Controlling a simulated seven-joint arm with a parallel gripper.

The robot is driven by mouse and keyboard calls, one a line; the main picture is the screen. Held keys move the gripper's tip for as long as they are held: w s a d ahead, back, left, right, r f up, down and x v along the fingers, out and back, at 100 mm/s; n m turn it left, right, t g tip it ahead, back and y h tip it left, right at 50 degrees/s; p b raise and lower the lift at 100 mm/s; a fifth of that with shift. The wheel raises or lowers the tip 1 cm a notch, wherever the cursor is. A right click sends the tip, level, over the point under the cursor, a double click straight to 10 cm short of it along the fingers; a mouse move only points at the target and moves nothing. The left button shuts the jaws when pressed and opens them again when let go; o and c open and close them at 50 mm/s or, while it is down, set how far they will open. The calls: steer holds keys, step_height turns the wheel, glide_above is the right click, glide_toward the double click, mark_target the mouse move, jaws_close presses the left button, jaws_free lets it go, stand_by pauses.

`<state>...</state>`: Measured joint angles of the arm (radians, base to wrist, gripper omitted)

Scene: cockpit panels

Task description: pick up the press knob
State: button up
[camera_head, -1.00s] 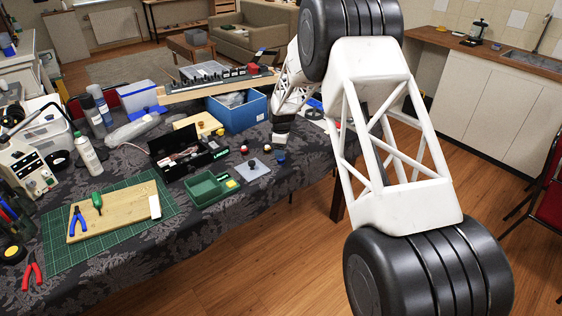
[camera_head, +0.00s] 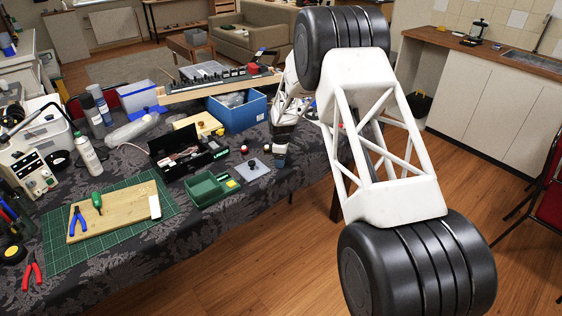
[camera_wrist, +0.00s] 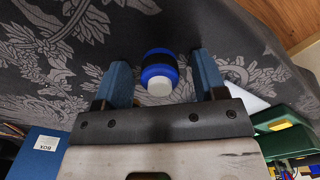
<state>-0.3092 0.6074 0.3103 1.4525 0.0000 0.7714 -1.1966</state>
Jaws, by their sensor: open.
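A short round knob with blue bands, a black middle and a pale stub end (camera_wrist: 159,72) lies on the dark patterned cloth in the wrist view. I take it to be the press knob. My gripper (camera_wrist: 160,64) is open, with one blue finger on each side of the knob and a visible gap to both.
A blue box (camera_head: 240,113) is behind. The table's edge is close on the right.

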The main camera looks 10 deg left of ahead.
steer(key=c, duration=1)
steer(key=shift+r, duration=0.15)
steer(key=shift+r, duration=1.55)
steer(key=s+d, duration=0.1)
steer(key=s, duration=0.4)
steer(key=s+d+r, duration=0.1)
steer(key=s+d, duration=0.1)
steer(key=s, duration=0.3)
steer(key=s+d, duration=0.1)
steer(key=s, duration=0.4)
steer(key=shift+s+d+r, duration=0.15)
steer(key=shift+d+r, duration=0.15)
steer(key=shift+d, duration=0.05)
